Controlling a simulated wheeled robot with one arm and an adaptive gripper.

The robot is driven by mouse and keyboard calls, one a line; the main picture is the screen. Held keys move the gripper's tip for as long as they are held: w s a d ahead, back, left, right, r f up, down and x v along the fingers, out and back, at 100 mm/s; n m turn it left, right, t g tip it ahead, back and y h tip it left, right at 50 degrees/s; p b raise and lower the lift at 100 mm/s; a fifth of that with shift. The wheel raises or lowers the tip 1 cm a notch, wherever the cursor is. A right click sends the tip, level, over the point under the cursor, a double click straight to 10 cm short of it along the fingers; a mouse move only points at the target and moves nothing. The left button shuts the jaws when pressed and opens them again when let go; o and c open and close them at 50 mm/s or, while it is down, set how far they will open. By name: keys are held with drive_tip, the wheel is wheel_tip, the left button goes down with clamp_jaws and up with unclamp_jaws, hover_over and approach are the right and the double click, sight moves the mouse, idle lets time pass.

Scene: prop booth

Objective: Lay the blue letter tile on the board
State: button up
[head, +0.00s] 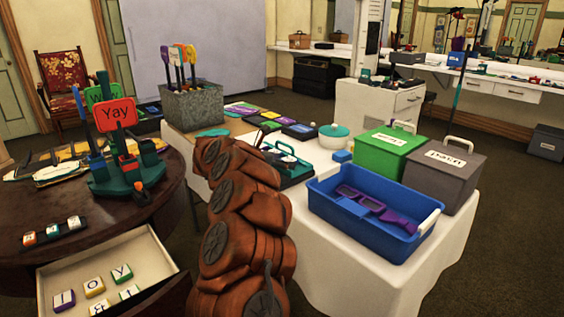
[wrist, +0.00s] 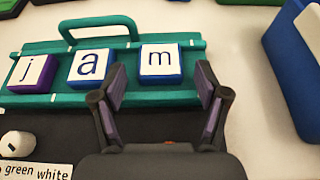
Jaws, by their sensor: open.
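The teal board (wrist: 120,99) with a handle lies on the white-covered table and fills the upper wrist view. On it, left to right, are a purple tile "j" (wrist: 31,70), a blue tile "a" (wrist: 91,67) and a blue tile "m" (wrist: 160,62). The "m" tile sits between the board's rails. My gripper (wrist: 162,74) is open, its fingertips on either side of the "m" tile, with gaps showing. In the head view part of the board (head: 290,162) shows behind my arm, which hides my gripper and most tiles.
A blue tray (head: 335,207) holding purple glasses stands right of the board. Green (head: 387,150) and grey (head: 440,172) boxes stand behind it. A lidded bowl (head: 333,138) is near the board. An open drawer (head: 140,247) with several letter tiles is at left, under a round table.

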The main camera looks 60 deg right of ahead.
drive_tip(key=v, duration=1.2)
drive_tip(key=shift+r, duration=0.1)
